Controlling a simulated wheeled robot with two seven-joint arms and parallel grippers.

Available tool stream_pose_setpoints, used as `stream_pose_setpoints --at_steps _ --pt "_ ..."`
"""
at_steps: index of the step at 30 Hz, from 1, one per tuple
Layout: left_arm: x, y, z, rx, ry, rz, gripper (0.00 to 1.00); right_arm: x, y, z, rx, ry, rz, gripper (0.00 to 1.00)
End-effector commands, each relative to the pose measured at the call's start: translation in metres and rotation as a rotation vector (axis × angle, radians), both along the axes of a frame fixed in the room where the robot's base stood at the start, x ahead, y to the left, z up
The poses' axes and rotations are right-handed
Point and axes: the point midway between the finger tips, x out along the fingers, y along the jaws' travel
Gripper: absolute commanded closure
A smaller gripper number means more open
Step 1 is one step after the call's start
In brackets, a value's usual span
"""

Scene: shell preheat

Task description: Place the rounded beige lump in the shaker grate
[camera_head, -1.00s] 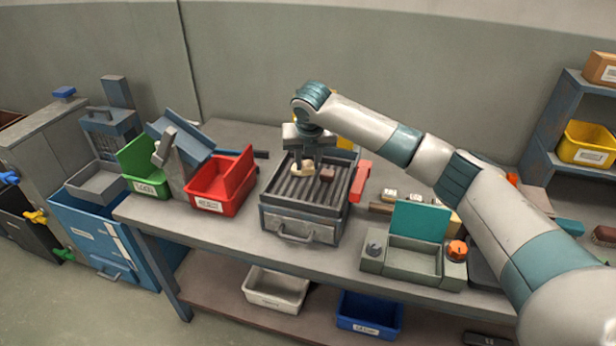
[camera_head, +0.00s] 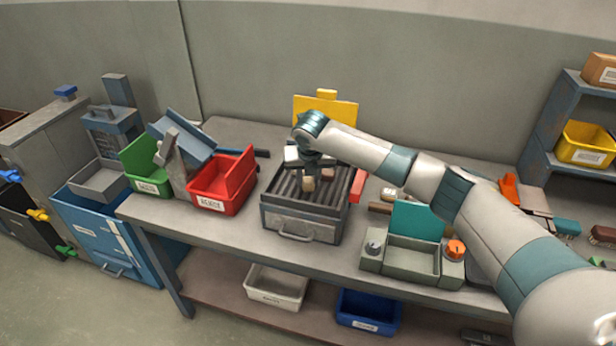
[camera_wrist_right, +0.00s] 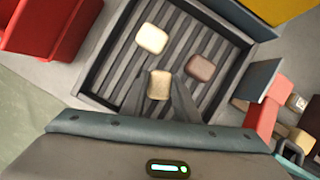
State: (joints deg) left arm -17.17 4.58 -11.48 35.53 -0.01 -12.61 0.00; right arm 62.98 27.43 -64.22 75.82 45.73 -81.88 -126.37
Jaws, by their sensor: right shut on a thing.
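The shaker grate (camera_head: 275,216) is a grey ribbed tray in a boxy frame with a front handle, in the middle of the bench. Its slats (camera_wrist_right: 115,72) show in the right wrist view. My right gripper (camera_head: 309,180) is low over the grate, shut on a tan-beige rounded lump (camera_wrist_right: 159,85). Whether this lump touches the slats I cannot tell. A paler cream lump (camera_wrist_right: 152,39) and a brownish-pink lump (camera_wrist_right: 201,68) lie on the slats, apart from the held one. My left gripper is not in view.
A red bin (camera_head: 222,184) and a green bin (camera_head: 147,172) stand left of the grate. An upright yellow panel (camera_head: 340,109) is behind it. A grey box with a teal lid (camera_head: 417,220) and orange knob stands at right. Bare bench lies left of the grate's front.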

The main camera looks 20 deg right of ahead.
Motion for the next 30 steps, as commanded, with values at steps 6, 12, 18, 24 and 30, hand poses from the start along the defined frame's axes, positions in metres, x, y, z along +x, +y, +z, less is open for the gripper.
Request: stream_pose_setpoints --at_steps 6,12,18,24,30 --pt "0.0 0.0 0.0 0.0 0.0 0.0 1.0 0.0 0.0 0.0 0.0 0.0 0.0 0.95" --pt "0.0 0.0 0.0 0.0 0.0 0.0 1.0 0.0 0.0 -0.002 0.0 0.0 0.0 0.54" --pt "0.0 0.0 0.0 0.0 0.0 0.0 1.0 0.0 0.0 -0.002 0.0 0.0 0.0 0.54" --pt "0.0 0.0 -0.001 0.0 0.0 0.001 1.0 0.0 0.0 0.0 0.001 -0.001 0.0 0.54" --pt "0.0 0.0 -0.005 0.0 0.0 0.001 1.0 -0.005 0.002 0.014 0.001 -0.003 0.001 0.54"
